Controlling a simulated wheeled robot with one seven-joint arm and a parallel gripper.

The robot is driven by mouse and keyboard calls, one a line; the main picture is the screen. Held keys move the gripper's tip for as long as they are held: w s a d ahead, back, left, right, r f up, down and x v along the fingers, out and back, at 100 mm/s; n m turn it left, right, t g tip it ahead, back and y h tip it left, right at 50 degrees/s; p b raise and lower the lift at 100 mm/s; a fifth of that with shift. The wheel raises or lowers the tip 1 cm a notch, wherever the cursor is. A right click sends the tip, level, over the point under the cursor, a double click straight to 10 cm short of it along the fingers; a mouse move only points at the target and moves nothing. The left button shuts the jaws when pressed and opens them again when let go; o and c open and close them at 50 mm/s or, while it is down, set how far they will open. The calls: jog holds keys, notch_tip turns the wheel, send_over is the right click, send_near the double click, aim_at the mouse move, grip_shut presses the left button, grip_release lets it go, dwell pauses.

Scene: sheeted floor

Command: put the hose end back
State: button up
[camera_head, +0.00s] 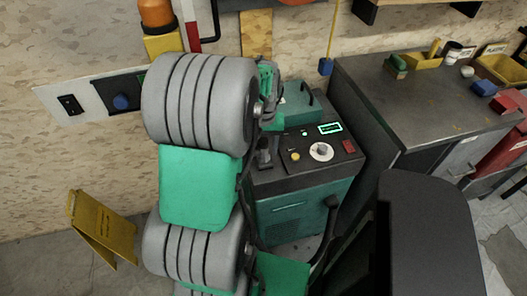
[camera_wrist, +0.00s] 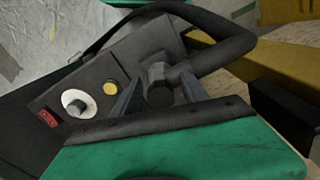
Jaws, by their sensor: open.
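The hose end (camera_wrist: 158,84) is a dark fitting with a hex collar in the wrist view. A thick black hose (camera_wrist: 225,48) arcs from it to the right and back over the top. My gripper (camera_wrist: 160,82) is open, with one finger on each side of the hose end; I cannot tell whether they touch it. In the head view my gripper is partly hidden by my arm, beside the left edge of the green machine (camera_head: 290,215). The machine's dark control panel (camera_head: 306,160) carries a white dial, a yellow button and a red switch.
A grey workbench (camera_head: 430,95) with small boxes and tools stands to the right. A yellow folding stand (camera_head: 102,228) is on the floor at left. A wall panel (camera_head: 105,98) with a blue knob and an orange lamp (camera_head: 156,14) are behind my arm.

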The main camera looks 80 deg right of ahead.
notch_tip(320, 180, up, 10)
jog(key=shift+f, duration=0.1)
jog(key=shift+w, duration=0.25)
jog(key=w+a+r+n+t+h, duration=0.1)
jog(key=w+a+n, duration=0.7)
jog(key=w+a, duration=1.3)
jog(key=w+a+f+n+t+y, duration=0.1)
jog(key=a+n, duration=0.6)
jog(key=a, duration=1.3)
jog(key=shift+w+f+t, duration=0.4)
jog(key=shift+w+f, duration=0.05)
jog(key=shift+w, duration=0.75)
jog(key=shift+a, duration=0.15)
